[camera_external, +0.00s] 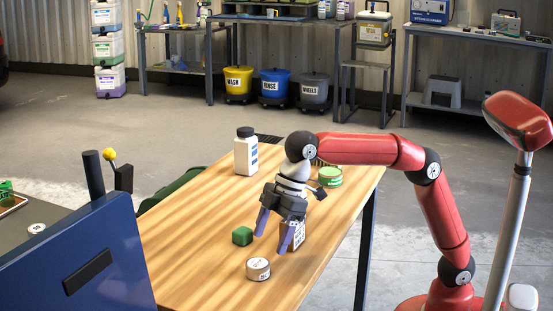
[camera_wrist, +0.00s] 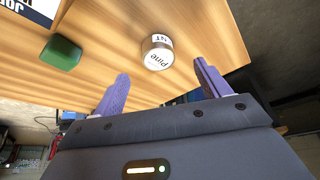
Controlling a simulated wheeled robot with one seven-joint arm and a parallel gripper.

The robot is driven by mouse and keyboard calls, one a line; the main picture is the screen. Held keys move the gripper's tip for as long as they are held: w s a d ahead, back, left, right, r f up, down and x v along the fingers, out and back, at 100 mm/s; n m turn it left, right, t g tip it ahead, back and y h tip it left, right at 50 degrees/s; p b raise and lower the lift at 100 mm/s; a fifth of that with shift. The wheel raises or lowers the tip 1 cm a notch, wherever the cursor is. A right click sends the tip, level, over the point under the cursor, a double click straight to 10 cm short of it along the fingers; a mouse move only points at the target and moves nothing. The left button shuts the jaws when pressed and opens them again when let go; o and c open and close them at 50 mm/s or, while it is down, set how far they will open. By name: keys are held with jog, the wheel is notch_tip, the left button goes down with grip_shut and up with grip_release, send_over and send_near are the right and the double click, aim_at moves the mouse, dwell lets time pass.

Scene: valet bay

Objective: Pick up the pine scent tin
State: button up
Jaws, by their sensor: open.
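The pine scent tin (camera_external: 258,268) is a small, round tan tin with a pale label, standing on the wooden table near its front edge. In the wrist view the tin (camera_wrist: 157,52) shows the word "Pine", beyond the fingertips and roughly between their lines. My gripper (camera_external: 272,240) has purple fingers, spread apart and empty. It points down above the table, behind the tin in the external view and apart from it. The open fingers also show in the wrist view (camera_wrist: 162,80).
A green block (camera_external: 242,236) lies left of my gripper. A box with printed sides (camera_external: 297,237) stands close by the right finger, partly hidden. A white bottle (camera_external: 246,156) and a green tin (camera_external: 329,177) stand farther back. A blue panel (camera_external: 75,265) rises at the left.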

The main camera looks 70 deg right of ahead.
aim_at(261, 262)
jog(key=x, duration=0.3)
jog(key=b+x, duration=0.1)
jog(key=x, duration=0.3)
jog(key=shift+w+d+f, duration=0.15)
jog(key=shift+w+f, duration=0.1)
jog(key=shift+f, duration=0.05)
jog(key=shift+r, duration=0.15)
jog(key=c, duration=1.1)
